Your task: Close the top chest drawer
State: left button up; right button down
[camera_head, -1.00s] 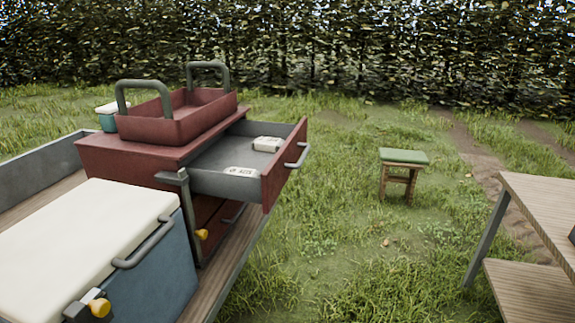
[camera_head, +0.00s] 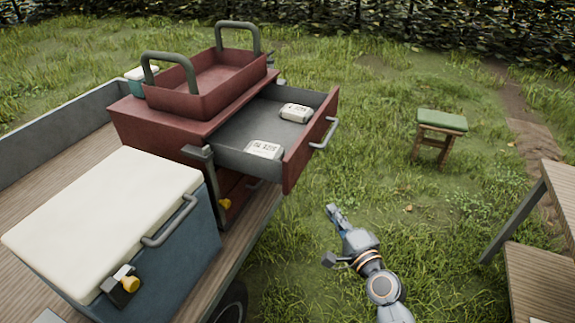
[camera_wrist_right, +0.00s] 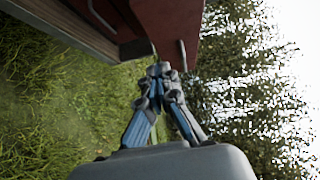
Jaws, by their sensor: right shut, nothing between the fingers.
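The red chest (camera_head: 150,122) stands on the wagon bed. Its top drawer (camera_head: 303,160) is pulled well out to the right, with a red front and a grey handle (camera_head: 323,133). Two pale labelled packets, one nearer (camera_head: 263,150) and one farther (camera_head: 295,112), lie inside it. My right gripper (camera_head: 333,210) is shut and empty, in front of and below the open drawer, apart from it. In the right wrist view its fingers (camera_wrist_right: 160,72) are together, with the red drawer front (camera_wrist_right: 175,22) beyond them. My left gripper is not in view.
A red tote (camera_head: 205,88) with two grey handles sits on the chest. A blue cooler (camera_head: 170,260) with a white lid stands nearer on the wagon. A green-topped stool (camera_head: 442,121) and a wooden table (camera_head: 555,215) stand at right. Open grass lies between.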

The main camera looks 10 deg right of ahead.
jog(key=r, duration=0.2)
jog(key=p, duration=0.1)
send_near(296, 169)
jog(key=w+d, duration=0.2)
jog(key=w, duration=0.2)
jog(key=a, duration=0.1)
jog(key=w+a, duration=0.1)
jog(key=a, duration=0.1)
jog(key=shift+w+f+p, duration=0.3)
jog(key=shift+w, duration=0.1)
jog(key=shift+w, duration=0.1)
